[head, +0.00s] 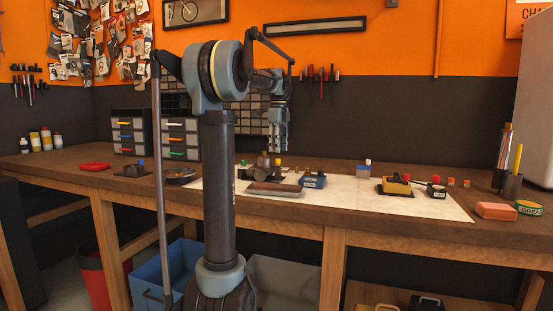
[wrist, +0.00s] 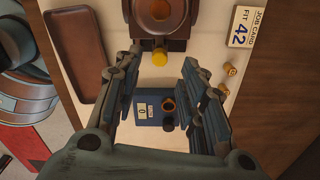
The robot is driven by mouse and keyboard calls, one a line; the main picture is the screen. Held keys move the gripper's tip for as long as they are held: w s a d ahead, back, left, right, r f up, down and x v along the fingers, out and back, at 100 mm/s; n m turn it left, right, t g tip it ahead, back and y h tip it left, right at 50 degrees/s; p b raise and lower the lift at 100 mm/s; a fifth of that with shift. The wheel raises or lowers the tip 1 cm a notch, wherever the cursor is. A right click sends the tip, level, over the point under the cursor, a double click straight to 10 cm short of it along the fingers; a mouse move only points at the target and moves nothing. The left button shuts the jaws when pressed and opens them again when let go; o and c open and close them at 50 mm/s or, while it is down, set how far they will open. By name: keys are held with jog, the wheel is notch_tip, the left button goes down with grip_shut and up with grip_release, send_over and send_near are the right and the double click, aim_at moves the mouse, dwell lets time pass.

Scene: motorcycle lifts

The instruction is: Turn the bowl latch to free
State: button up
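In the wrist view a brown housing with a round bowl (wrist: 160,14) sits at the top of the picture. A yellow knob (wrist: 159,58) sticks out from its near side; it may be the bowl latch, but I cannot be sure. My gripper (wrist: 161,64) is open, with nothing between its fingers; the knob shows in line with the gap near the fingertips. A blue box (wrist: 148,113) with a label and dark round parts lies below, seen between the fingers. In the head view my gripper (head: 280,148) hangs pointing down above the bench, apart from the parts.
A brown tray (head: 275,189) lies at the mat's front, near the blue box (head: 313,181). A yellow box (head: 396,187) and a small black device (head: 437,189) stand farther right. A job card (wrist: 247,27) and brass pieces lie beside the housing. The mat (head: 350,203) has bare room.

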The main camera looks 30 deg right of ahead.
jog(key=shift+f, duration=2.35)
grip_shut()
